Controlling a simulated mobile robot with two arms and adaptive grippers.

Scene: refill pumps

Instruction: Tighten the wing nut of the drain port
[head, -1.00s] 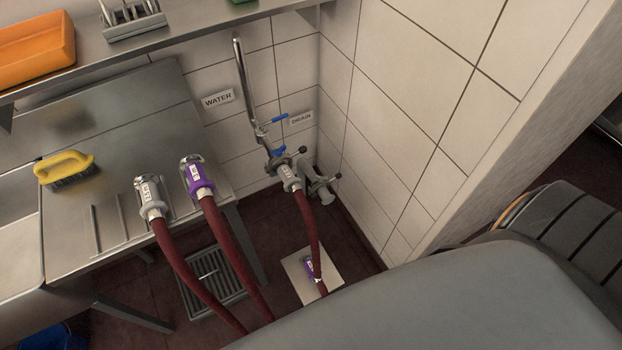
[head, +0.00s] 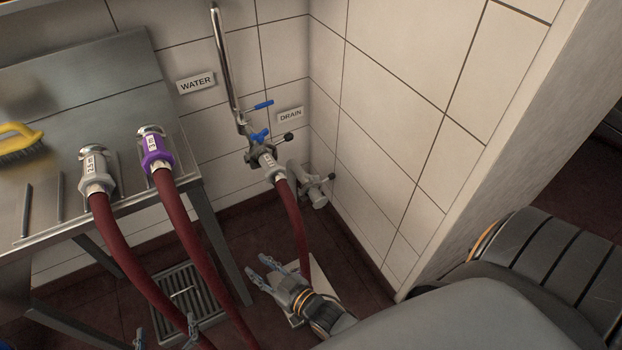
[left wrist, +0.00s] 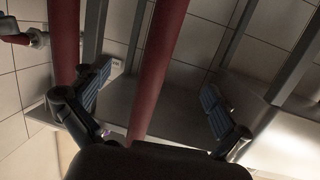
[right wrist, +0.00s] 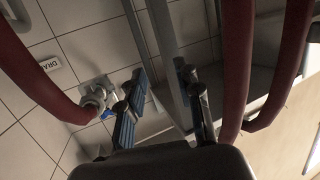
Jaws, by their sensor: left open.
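The drain port (head: 312,188) is a short grey pipe fitting low on the wall in the corner. A dark knob shows at its right; its wing nut is too small to make out. My right gripper (head: 262,270) is open and empty, below the port and to its left, apart from it. Its spread fingers (right wrist: 163,80) show in the right wrist view with nothing between their tips. My left gripper (head: 166,335) is open at the bottom edge of the head view, near the hoses. Its wide-set fingers (left wrist: 155,85) show in the left wrist view, with a red hose passing behind the gap.
A red hose (head: 290,215) hangs from the blue-handled valve fitting (head: 258,145) left of the drain port. Two hoses, one grey-collared (head: 96,178) and one purple-collared (head: 156,150), hang from the steel table. A floor grate (head: 178,295) lies below. A wall stands right of the port.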

